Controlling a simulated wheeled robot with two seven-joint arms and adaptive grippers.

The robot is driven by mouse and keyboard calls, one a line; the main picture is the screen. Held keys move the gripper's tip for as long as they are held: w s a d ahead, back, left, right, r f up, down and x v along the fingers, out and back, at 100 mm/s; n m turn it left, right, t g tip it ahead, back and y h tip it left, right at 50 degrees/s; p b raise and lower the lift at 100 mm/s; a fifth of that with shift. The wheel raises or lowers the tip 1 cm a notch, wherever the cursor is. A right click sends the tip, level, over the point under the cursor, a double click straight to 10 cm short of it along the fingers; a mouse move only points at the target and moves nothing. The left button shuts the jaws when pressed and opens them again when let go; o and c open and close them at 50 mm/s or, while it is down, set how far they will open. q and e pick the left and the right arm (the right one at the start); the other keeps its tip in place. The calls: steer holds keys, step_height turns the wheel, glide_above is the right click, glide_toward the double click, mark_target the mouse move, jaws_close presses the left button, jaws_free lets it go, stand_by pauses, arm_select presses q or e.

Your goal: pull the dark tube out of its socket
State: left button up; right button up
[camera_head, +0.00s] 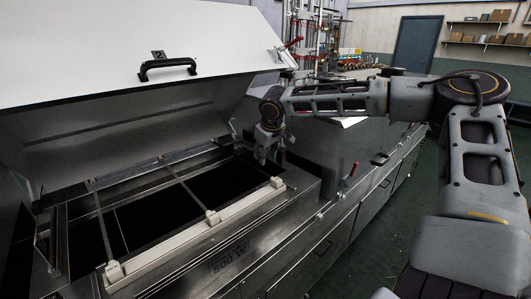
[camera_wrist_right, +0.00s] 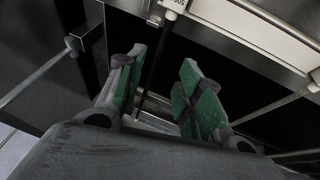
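In the right wrist view a thin dark tube (camera_wrist_right: 153,65) runs down from a white end socket (camera_wrist_right: 174,6) and passes between my fingers. My right gripper (camera_wrist_right: 160,92) has its two green-padded fingers spread apart, one on each side of the tube, and neither is clearly touching it. In the head view my right gripper (camera_head: 266,152) points down at the far right end of the open dryer, near a white socket block (camera_head: 277,183). I cannot make out the dark tube there behind the gripper. My left gripper is not in view.
The raised white lid (camera_head: 120,60) with a black handle (camera_head: 168,68) stands over the left of the opening. Lighter tubes (camera_head: 187,188) cross the dark opening to socket blocks (camera_head: 212,217) on a pale rail (camera_head: 165,250). A metal cabinet (camera_head: 335,155) stands behind my gripper.

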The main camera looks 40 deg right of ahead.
mark_target(261, 171)
steer(key=shift+b+x, duration=0.35)
steer(key=shift+x, duration=5.9)
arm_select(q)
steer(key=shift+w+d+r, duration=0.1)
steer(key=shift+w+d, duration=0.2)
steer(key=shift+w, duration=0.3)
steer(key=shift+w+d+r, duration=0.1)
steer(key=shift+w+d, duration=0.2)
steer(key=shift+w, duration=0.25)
arm_select(e)
steer(key=shift+w+f, duration=0.1)
steer(key=shift+f, duration=0.15)
